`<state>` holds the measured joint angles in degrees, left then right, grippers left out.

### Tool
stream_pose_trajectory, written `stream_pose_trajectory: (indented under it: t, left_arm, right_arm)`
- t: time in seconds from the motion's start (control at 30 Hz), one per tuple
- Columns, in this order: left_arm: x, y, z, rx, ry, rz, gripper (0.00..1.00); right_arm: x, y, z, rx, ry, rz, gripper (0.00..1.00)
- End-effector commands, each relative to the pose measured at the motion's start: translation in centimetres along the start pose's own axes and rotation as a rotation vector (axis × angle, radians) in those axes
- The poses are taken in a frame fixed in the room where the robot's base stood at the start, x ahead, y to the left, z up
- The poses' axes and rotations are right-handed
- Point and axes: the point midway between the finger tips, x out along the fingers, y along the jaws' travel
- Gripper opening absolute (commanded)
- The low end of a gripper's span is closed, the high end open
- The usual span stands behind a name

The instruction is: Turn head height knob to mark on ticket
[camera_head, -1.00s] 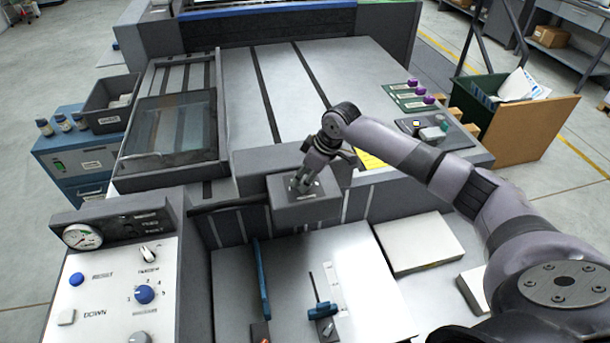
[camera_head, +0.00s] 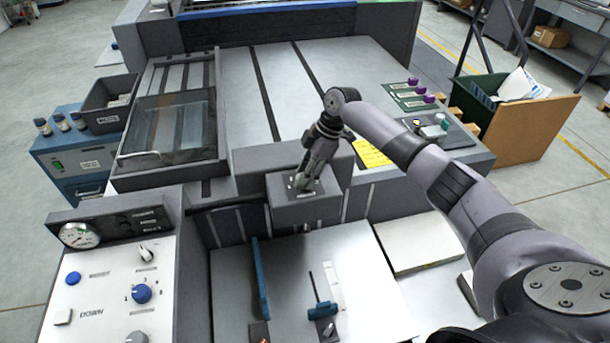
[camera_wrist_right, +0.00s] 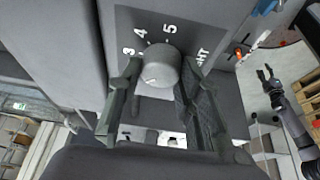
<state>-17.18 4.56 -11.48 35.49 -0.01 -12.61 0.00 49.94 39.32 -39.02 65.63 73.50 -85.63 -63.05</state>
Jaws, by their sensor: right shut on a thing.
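The grey round knob (camera_wrist_right: 160,66) sits on a dark dial plate with 3, 4 and 5 around it and part of a word ending in HT. A small pale mark shows low on its face. My right gripper (camera_wrist_right: 154,88) has one finger on each side of the knob and is shut on it. In the head view my right gripper (camera_head: 303,183) reaches down to the grey box, hiding the knob. A yellow printed sheet (camera_head: 370,153), perhaps the ticket, lies behind the arm; its print is unreadable. My left gripper (camera_wrist_right: 266,76) shows small in the right wrist view, fingers apart.
A control panel (camera_head: 112,290) with a gauge (camera_head: 80,235) and blue knobs stands at left front. A glazed cover (camera_head: 168,130) is behind it. Blue-handled tools (camera_head: 322,309) lie below the box.

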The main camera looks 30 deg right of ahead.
Motion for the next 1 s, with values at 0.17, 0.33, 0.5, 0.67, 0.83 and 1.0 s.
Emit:
stream_pose_trajectory:
  t: [0.17, 0.33, 0.5, 0.67, 0.83, 1.0]
  left_arm:
    - [0.16, 0.02, 0.02, 0.000, 0.000, 0.000, 0.40]
    - [0.16, 0.02, 0.02, 0.000, 0.000, 0.000, 0.40]
    - [0.15, 0.02, 0.01, 0.000, 0.000, 0.000, 0.40]
    - [0.15, 0.02, 0.01, 0.000, 0.000, 0.000, 0.40]
    - [0.15, 0.02, 0.00, 0.000, 0.000, 0.000, 0.40]
    - [0.15, 0.01, 0.00, 0.000, 0.000, 0.000, 0.40]
  right_arm:
    - [0.00, 0.05, -0.03, -0.023, 0.000, -0.009, 0.05]
    - [-0.03, 0.05, -0.03, -0.028, 0.000, -0.010, 0.05]
    - [-0.03, 0.05, -0.03, -0.027, 0.000, -0.010, 0.05]
    - [-0.04, 0.05, -0.02, -0.026, 0.000, -0.010, 0.41]
    - [-0.03, 0.04, -0.01, -0.026, -0.001, -0.010, 0.52]
    - [-0.02, 0.04, 0.00, -0.026, -0.001, -0.010, 0.53]
